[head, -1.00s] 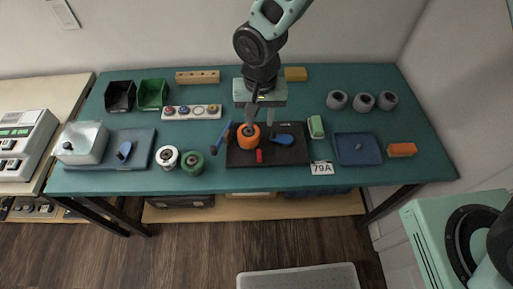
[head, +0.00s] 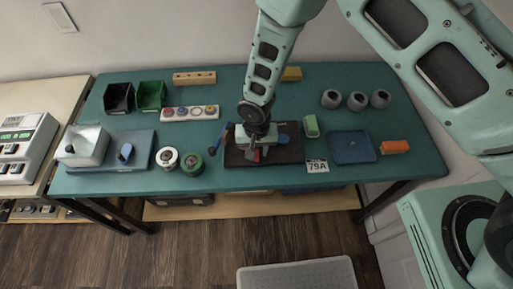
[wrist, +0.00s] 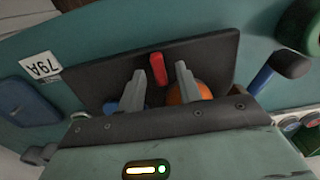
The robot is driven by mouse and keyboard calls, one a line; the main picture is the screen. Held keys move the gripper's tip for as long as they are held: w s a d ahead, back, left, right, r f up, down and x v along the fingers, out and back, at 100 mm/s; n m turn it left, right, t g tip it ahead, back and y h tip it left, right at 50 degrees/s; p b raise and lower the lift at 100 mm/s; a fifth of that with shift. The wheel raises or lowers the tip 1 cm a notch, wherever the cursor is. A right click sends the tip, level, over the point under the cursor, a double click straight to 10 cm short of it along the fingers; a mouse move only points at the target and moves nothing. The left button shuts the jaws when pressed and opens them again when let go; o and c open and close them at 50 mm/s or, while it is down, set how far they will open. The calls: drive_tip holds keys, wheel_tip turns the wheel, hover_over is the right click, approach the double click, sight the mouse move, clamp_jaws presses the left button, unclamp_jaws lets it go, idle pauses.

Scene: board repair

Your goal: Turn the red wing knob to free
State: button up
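The red wing knob (wrist: 158,68) is on the black board (wrist: 100,75), near one long edge. In the head view only a bit of the red knob (head: 257,155) shows beneath my gripper. My gripper (wrist: 161,69) is open over the board, with one finger on each side of the red knob. A gap shows between the knob and each finger. An orange round part (wrist: 190,92) shows partly behind the right finger. A blue knob (wrist: 122,105) is partly hidden at the left finger. In the head view my gripper hides the orange part.
A blue-handled tool (head: 221,137) lies left of the board. A blue tray (head: 353,147) and a 79A label (head: 317,166) are to the right. Bare table (head: 300,90) lies behind.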

clamp_jaws()
drive_tip(key=shift+n, duration=0.3)
drive_tip(key=n+b, duration=0.2)
drive_tip(key=n, duration=0.1)
drive_tip(key=shift+a+f+b, duration=0.1)
drive_tip(key=shift+b, duration=0.2)
drive_tip(key=n+b, duration=0.2)
drive_tip(key=n, duration=0.3)
drive_tip(key=n+b, duration=0.1)
drive_tip(key=n, duration=0.3)
drive_tip(key=shift+s+a+n, duration=0.1)
drive_tip(key=shift+n, duration=0.2)
drive_tip(key=n, duration=0.4)
drive_tip(key=shift+n+b, duration=0.3)
